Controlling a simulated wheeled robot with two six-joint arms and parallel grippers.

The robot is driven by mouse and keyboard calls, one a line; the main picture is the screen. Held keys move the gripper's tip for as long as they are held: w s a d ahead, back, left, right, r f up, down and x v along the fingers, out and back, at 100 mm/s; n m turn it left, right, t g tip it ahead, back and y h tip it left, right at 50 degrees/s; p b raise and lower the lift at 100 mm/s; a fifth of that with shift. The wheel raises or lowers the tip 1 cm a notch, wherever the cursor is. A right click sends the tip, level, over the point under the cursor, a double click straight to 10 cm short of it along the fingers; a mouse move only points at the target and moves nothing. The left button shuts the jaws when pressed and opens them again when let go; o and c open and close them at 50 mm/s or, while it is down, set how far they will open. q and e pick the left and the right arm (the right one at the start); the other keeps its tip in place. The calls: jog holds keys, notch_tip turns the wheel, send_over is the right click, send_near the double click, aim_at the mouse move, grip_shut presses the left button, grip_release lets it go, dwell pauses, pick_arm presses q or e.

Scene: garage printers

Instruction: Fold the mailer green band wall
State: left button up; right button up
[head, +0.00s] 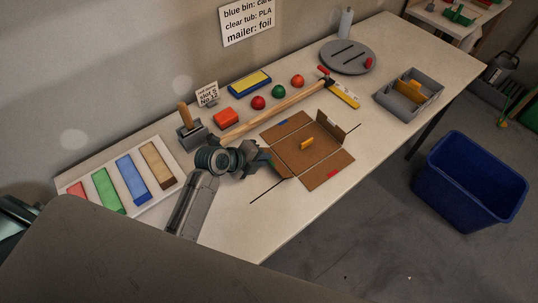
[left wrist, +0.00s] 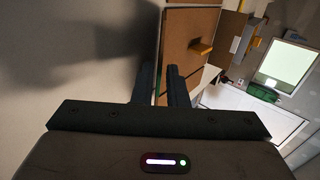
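The brown cardboard mailer (head: 296,154) lies opened out on the table, with a small orange-yellow piece (head: 307,143) on its floor. A blue band (head: 281,122) marks its upper-left wall and a red band (head: 333,173) its lower-right wall; both look laid out flat. The upper-right wall (head: 330,124) looks raised. No green band shows clearly on the mailer. My left gripper (head: 268,161) is at the mailer's left side and hides part of it. In the left wrist view, its fingers (left wrist: 160,88) stand apart near the cardboard edge (left wrist: 188,60). My right gripper is out of view.
A hammer (head: 274,110) lies behind the mailer, with red, green and orange balls beyond. A tray of colored bars (head: 146,207) is at left. A grey divided bin (head: 428,99) stands at right. A blue bin (head: 468,180) is on the floor. Table in front is clear.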

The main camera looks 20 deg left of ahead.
aim_at(268, 166)
pick_arm(q)
jog(key=shift+x, duration=1.1)
jog(key=shift+w+d+f+p, duration=0.2)
jog(key=shift+w+f+p, duration=0.05)
jog(key=shift+f+p, duration=0.1)
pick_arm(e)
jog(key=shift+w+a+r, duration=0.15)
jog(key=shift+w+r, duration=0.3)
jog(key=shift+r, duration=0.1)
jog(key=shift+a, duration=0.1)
pick_arm(q)
grip_shut()
jog(key=f+t+b, duration=0.1)
jog(key=b, duration=0.3)
jog(key=shift+s+a+h, duration=0.1)
jog(key=shift+h, duration=0.3)
jog(key=shift+b, duration=0.35)
jog(key=shift+r, duration=0.2)
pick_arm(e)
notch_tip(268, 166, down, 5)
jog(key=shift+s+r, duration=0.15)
